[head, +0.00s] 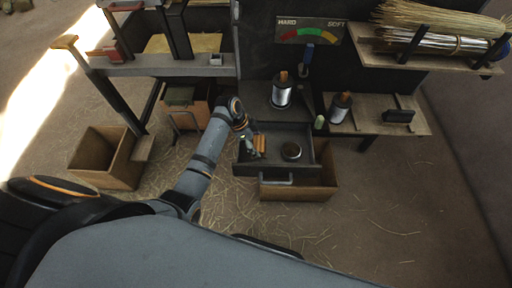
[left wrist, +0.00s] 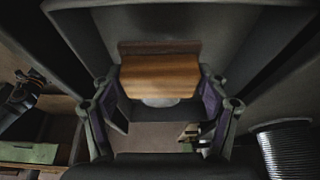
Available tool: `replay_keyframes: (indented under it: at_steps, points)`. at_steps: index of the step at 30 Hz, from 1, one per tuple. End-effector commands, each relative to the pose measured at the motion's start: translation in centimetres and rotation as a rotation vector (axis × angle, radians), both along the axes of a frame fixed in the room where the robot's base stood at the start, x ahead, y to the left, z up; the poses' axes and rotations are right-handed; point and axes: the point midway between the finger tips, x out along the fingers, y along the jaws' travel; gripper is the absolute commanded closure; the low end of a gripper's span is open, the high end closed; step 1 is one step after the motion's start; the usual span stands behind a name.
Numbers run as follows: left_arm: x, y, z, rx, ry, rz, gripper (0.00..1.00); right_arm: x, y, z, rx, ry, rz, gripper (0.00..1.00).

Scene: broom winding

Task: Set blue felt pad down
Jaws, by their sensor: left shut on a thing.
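My left gripper (head: 254,144) is over the left part of an open dark drawer (head: 303,167). In the left wrist view the same gripper (left wrist: 160,92) has its two fingers on either side of a brown wooden block (left wrist: 160,75) and is shut on it. The block also shows as a small orange-brown piece in the head view (head: 260,144). Whether it touches the drawer floor I cannot tell. Purple surfaces show on the inner sides of the fingers. I cannot make out a separate blue felt pad. My right gripper is not in view.
A round dark tin (head: 291,151) lies in the drawer's right half. A wooden crate (head: 324,186) sits below the drawer. A hardness gauge (head: 309,31) hangs above. The straw-strewn floor at front right is clear.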

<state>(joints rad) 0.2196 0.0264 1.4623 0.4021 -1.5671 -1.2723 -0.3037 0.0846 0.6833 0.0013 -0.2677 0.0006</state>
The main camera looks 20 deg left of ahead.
Motion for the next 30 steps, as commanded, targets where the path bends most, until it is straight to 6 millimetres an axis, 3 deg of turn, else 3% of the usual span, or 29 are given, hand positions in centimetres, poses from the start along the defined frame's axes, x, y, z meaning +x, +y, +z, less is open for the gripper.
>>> replay_keyframes:
  at_steps: [5,15,16,20,30]
  points:
    - [-0.1,0.0,-3.0,-0.001,0.002,-0.001,0.5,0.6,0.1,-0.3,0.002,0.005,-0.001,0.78]
    - [0.0,0.0,-3.3,-0.001,0.0,0.001,0.5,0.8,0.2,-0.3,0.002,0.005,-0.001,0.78]
    - [0.0,0.0,-3.3,-0.001,-0.001,0.0,0.21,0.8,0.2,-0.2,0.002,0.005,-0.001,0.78]
    - [-0.1,0.0,-3.2,-0.001,0.0,0.001,0.04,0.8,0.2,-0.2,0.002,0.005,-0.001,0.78]
    - [-0.1,0.0,-3.2,-0.001,0.0,0.001,0.03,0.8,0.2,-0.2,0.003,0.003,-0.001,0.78]
